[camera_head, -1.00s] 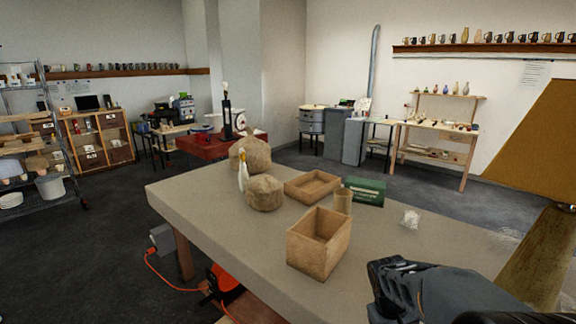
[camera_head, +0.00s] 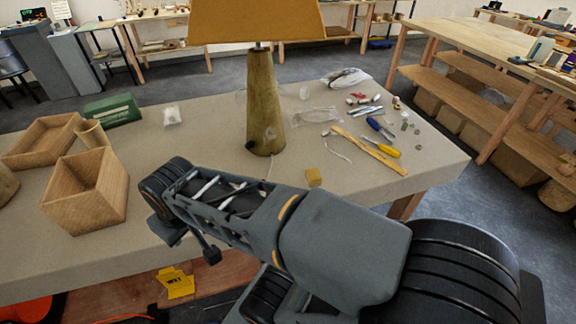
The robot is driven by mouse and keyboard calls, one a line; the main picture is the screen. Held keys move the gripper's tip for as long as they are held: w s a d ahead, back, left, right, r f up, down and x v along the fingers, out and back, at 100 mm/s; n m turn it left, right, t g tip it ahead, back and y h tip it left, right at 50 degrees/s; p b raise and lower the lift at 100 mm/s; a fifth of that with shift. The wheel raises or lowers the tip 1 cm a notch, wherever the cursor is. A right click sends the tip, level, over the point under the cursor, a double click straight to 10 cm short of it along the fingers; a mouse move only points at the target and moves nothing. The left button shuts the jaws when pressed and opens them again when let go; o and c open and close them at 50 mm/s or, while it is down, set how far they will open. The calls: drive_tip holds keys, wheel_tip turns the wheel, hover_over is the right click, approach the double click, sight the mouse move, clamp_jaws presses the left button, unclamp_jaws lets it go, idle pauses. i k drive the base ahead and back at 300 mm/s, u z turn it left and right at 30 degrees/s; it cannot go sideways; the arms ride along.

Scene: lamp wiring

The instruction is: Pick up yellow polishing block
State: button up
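My arm reaches across the lower middle of the view, in front of the table's front edge.
A tall wooden box (camera_head: 88,195), a wooden tray (camera_head: 42,142), a cup (camera_head: 92,133) and a green box (camera_head: 112,110) stand at left. Screwdrivers (camera_head: 383,147), a wooden strip (camera_head: 370,151) and small parts lie at right. A yellow tag (camera_head: 176,283) is below the table.

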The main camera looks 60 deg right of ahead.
sight(314, 178)
drive_tip(key=z, duration=2.15)
